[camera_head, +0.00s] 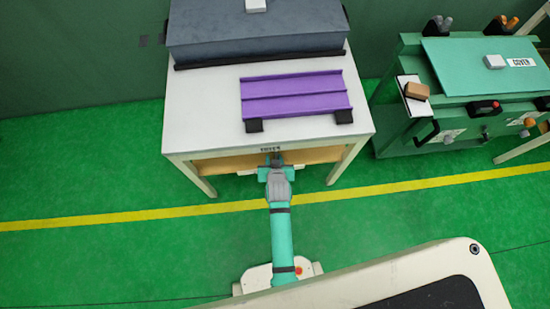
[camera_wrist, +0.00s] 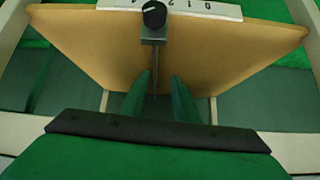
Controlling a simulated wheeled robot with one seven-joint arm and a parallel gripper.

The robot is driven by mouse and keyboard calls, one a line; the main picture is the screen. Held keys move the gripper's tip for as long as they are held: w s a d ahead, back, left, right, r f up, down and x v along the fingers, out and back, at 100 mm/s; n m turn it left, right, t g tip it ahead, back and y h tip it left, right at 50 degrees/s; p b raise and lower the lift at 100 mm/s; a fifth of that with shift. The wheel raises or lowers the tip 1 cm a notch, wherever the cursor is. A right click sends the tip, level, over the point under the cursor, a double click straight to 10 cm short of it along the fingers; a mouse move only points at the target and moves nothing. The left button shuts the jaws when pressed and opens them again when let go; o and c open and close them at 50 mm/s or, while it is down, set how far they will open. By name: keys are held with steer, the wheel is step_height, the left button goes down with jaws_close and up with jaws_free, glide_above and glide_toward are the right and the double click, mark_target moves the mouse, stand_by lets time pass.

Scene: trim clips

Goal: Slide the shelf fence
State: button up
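A tan wooden shelf (camera_wrist: 225,50) shows in the wrist view, with a white numbered scale (camera_wrist: 205,8) along its top edge. A grey metal fence (camera_wrist: 154,55) with a black round knob (camera_wrist: 155,14) stands across it. My gripper (camera_wrist: 160,77) has its two green fingers apart, with the fence's thin lower part between them. A gap shows on each side, though contact at the tips is hard to tell. In the head view my gripper (camera_head: 274,160) is at the front of the white table, by the shelf (camera_head: 215,165) under its top.
The white table (camera_head: 205,105) carries a purple ridged panel (camera_head: 295,95) and a dark grey box (camera_head: 255,30). A green bench (camera_head: 470,75) with a cover stands at the right. Table legs flank the shelf opening. Green floor (camera_head: 90,165) is free at the left.

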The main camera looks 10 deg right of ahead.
steer(key=shift+n, duration=0.5)
steer(key=w+f, duration=0.1)
steer(key=f, duration=0.1)
steer(key=w+d+f, duration=0.1)
steer(key=f, duration=0.1)
steer(key=w+d+f, duration=0.1)
steer(key=f, duration=0.1)
steer(key=shift+w+d, duration=0.2)
steer(key=shift+w, duration=0.2)
steer(key=x, duration=1)
steer(key=shift+w+a, duration=0.15)
jaws_close()
